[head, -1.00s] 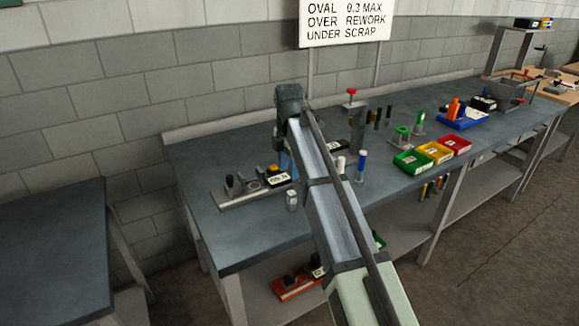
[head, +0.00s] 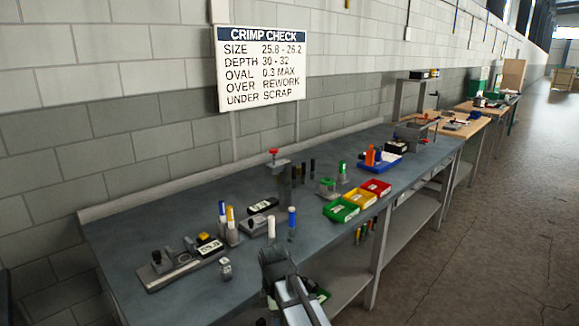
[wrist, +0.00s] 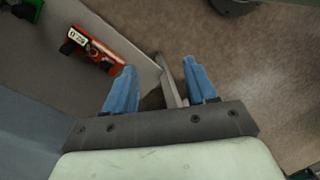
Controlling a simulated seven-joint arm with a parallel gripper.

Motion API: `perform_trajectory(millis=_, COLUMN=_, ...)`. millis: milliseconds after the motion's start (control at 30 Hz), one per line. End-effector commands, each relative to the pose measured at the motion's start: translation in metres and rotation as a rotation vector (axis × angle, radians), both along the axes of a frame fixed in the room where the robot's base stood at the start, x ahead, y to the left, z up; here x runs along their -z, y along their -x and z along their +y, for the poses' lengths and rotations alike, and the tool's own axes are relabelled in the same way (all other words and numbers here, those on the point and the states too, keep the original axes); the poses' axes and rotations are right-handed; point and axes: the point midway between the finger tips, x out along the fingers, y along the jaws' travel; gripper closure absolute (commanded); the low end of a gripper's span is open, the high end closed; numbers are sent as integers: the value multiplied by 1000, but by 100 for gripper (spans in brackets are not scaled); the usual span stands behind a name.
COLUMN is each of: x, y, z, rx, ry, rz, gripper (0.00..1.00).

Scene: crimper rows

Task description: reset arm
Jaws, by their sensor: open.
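My gripper (wrist: 161,90) shows in the wrist view with its two blue fingers spread apart and nothing between them. It points down past the bench front toward the lower shelf edge and the floor. In the head view my arm reaches up from the bottom, in front of the bench's near edge, and the fingers are hidden there. The grey-blue workbench (head: 160,221) carries tools and parts along its length.
Green (head: 340,210), yellow (head: 359,198) and red (head: 376,187) bins sit near the bench's front edge. A blue-topped cylinder (head: 292,223) and a white cylinder (head: 271,228) stand close to my arm. A red device (wrist: 92,49) lies on the lower shelf. The floor (head: 480,250) at right is clear.

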Motion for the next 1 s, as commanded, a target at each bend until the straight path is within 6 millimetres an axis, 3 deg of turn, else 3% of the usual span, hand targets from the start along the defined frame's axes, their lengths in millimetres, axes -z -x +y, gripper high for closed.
perform_trajectory(millis=100, x=39, y=9, z=-18, rx=110, ry=23, rz=27, gripper=44)
perform_trajectory(millis=467, x=143, y=47, z=-69, rx=444, ry=101, rz=93, gripper=44)
perform_trajectory(millis=1000, x=272, y=143, z=-138, rx=934, ry=253, rz=184, gripper=44)
